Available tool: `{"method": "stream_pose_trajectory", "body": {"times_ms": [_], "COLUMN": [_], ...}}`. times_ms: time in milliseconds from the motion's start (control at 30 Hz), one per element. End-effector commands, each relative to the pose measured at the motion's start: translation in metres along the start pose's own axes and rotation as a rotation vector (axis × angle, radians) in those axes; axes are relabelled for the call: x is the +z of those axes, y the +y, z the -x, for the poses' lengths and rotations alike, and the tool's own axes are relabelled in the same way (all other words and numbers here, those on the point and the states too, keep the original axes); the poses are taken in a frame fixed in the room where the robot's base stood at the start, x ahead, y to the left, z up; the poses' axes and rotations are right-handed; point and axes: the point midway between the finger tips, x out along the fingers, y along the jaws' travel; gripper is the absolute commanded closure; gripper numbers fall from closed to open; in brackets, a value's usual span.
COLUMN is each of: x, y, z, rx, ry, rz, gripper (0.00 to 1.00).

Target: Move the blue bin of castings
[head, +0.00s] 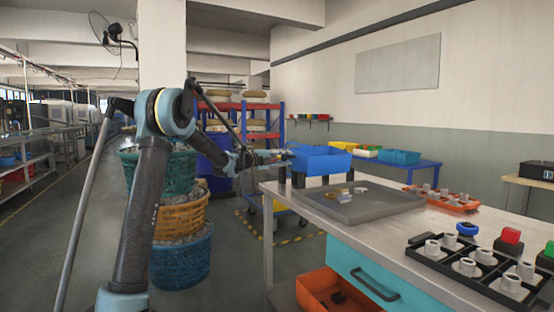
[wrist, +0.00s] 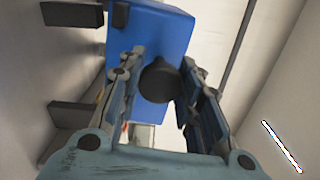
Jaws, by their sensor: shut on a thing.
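The blue bin (head: 320,160) is at the back left end of the metal table, at the height of dark upright posts (head: 298,179). I cannot tell whether it rests on them or is just clear. Its contents are hidden. My gripper (head: 283,156) reaches it from the left. In the wrist view, the fingers of my gripper (wrist: 163,70) are shut on a round black knob (wrist: 159,81) on the face of the blue bin (wrist: 150,28). Dark posts (wrist: 73,115) show to the left there.
A grey tray (head: 375,207) with small parts lies in front of the bin on the table (head: 300,202). An orange tray (head: 440,200) and a black rack (head: 465,262) of castings stand to the right. Stacked baskets (head: 180,217) are behind my arm. A blue bench (head: 425,165) with bins stands behind.

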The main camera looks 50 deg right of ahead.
Motion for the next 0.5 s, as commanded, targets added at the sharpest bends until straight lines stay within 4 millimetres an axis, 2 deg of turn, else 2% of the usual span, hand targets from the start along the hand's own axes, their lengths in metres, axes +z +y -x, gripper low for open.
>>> {"method": "stream_pose_trajectory", "body": {"times_ms": [400,433,500], "x": [-0.0036,-0.0038,-0.004], "y": [0.0008,0.0008,0.0007], "z": [-0.0033,-0.0034,-0.0037], "rx": [0.0,0.0,0.0], "ry": [0.006,0.006,0.007], "rz": [0.002,0.002,0.002], "gripper": [1.0,0.63,0.47]}}
